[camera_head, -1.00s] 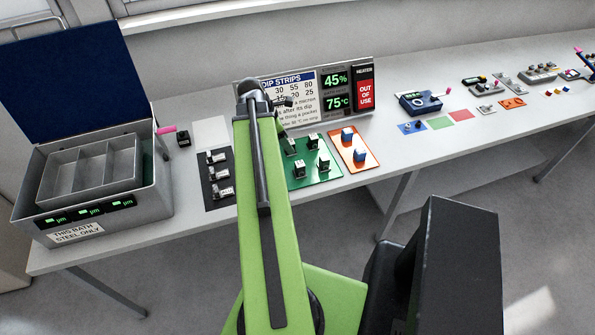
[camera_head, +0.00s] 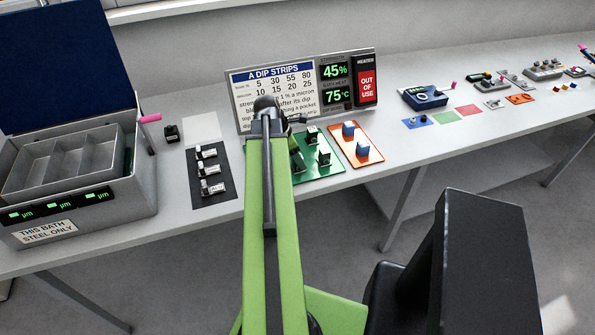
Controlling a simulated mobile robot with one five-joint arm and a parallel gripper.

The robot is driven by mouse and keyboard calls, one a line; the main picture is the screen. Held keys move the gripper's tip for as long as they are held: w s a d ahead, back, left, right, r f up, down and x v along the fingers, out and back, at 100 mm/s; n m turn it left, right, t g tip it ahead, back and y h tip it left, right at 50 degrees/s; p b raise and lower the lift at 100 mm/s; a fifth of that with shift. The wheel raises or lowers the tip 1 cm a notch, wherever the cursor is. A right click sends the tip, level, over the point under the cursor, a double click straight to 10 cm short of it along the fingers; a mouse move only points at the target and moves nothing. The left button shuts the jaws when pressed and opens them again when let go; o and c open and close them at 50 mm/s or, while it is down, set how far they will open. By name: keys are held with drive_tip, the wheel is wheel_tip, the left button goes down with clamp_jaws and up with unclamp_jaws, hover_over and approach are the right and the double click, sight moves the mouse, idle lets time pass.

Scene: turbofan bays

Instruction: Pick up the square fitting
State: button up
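I cannot tell which piece is the square fitting. Candidates are small pale-and-dark fittings (camera_head: 211,187) standing in a column on the black mat (camera_head: 203,205), and dark green-and-white fittings (camera_head: 323,157) on the green mat (camera_head: 325,172). Two blue blocks (camera_head: 362,151) sit on the orange mat (camera_head: 372,161). A small black block (camera_head: 171,133) stands alone near the bath. My gripper (camera_head: 268,108) is at the end of my green arm, in front of the dip strips board. Its fingers are hidden or too small to read. My arm covers the left part of the green mat.
The open steel bath (camera_head: 95,205) with a compartment tray (camera_head: 72,172) stands at the left, its blue lid (camera_head: 70,65) raised. The dip strips board (camera_head: 272,98) and a heater panel (camera_head: 366,83) stand behind the mats. A blue device (camera_head: 425,97) and further parts lie right.

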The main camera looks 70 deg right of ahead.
drive_tip(key=shift+f, duration=0.1)
clamp_jaws()
idle(0.3)
